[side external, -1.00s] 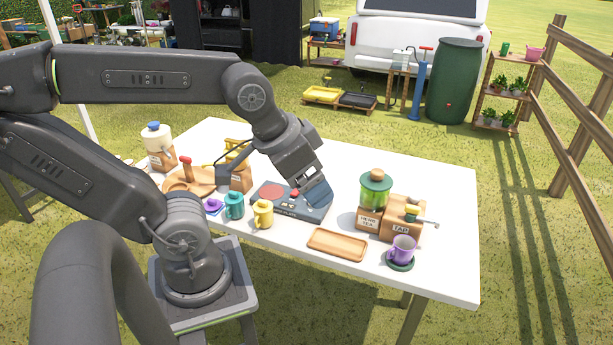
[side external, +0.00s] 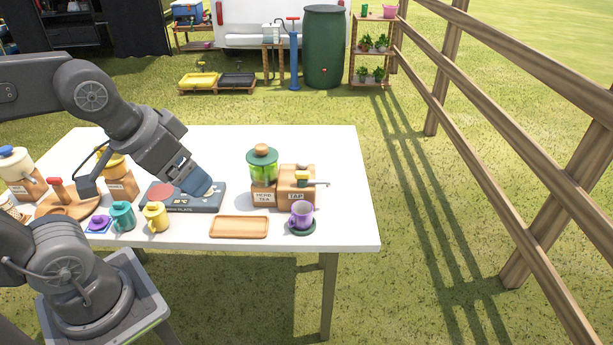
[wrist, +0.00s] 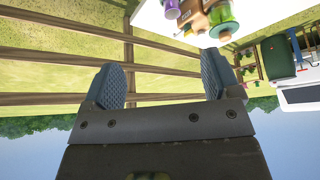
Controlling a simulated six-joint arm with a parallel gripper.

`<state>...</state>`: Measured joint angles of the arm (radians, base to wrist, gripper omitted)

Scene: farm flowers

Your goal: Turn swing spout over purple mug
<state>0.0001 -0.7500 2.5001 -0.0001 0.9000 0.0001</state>
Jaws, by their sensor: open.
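The wooden tap box (side external: 296,197), labelled TAP, stands at the table's right side. Its swing spout (side external: 318,184) is a thin grey bar at the top, pointing right, with a yellow and green part at its base. The mug also shows in the wrist view (wrist: 171,9). My gripper (side external: 203,184) is open and empty, left of the tap. Its two fingers are apart in the wrist view (wrist: 162,82).
A herb tea dispenser (side external: 263,175) adjoins the tap box on the left. A wooden tray (side external: 239,227) lies in front of it. A dark hot plate (side external: 205,203) is near my gripper, with yellow (side external: 155,217) and teal (side external: 122,217) mugs in front.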

